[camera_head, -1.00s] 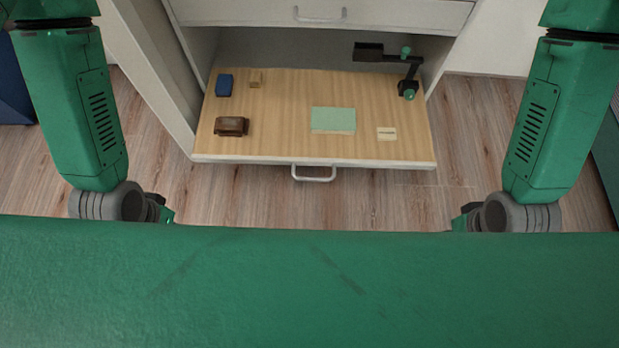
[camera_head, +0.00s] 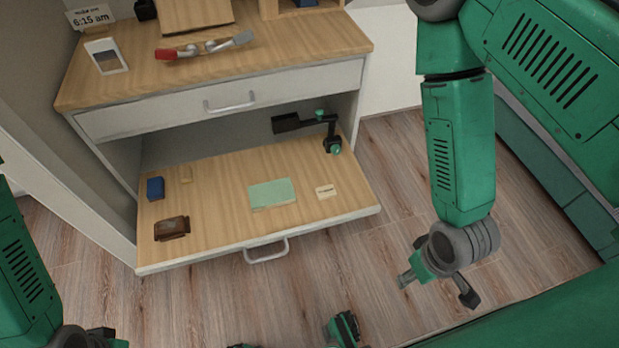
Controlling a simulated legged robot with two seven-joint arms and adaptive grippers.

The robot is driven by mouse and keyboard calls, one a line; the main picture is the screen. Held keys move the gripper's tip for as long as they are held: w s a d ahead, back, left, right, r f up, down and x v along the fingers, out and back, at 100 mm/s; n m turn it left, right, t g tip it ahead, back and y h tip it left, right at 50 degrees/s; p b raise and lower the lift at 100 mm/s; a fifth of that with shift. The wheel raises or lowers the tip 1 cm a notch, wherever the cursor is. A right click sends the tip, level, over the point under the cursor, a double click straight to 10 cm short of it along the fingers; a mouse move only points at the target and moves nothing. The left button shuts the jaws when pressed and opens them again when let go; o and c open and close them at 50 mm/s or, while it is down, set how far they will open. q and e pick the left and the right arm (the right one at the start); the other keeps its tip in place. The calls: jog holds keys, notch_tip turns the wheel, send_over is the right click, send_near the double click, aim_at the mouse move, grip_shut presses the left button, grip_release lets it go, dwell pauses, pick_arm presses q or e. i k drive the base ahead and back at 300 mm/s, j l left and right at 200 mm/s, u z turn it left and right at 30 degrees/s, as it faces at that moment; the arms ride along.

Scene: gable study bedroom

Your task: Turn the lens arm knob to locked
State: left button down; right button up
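The lens arm (camera_head: 327,127) is a black jointed arm at the back right of the pulled-out wooden shelf. It has a flat black head on its left, a green knob (camera_head: 320,114) on top and another green knob (camera_head: 334,146) at its base. Which setting either knob is in is too small to tell. My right gripper (camera_head: 436,288) hangs over the floor, right of and in front of the shelf, with its fingers apart and empty. My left gripper (camera_head: 100,338) is at the bottom left edge, mostly cut off, far from the lens arm.
The desk top (camera_head: 290,45) overhangs the shelf's back. Floor on the right is clear.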

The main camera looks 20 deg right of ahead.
aim_at(335, 149)
jog(key=l+z, duration=0.1)
jog(key=z, duration=0.4)
jog(key=i+z, duration=0.1)
jog(key=z, duration=0.4)
jog(key=i+z, duration=0.1)
jog(key=z, duration=0.4)
jog(key=i+z, duration=0.15)
jog(key=i, duration=0.25)
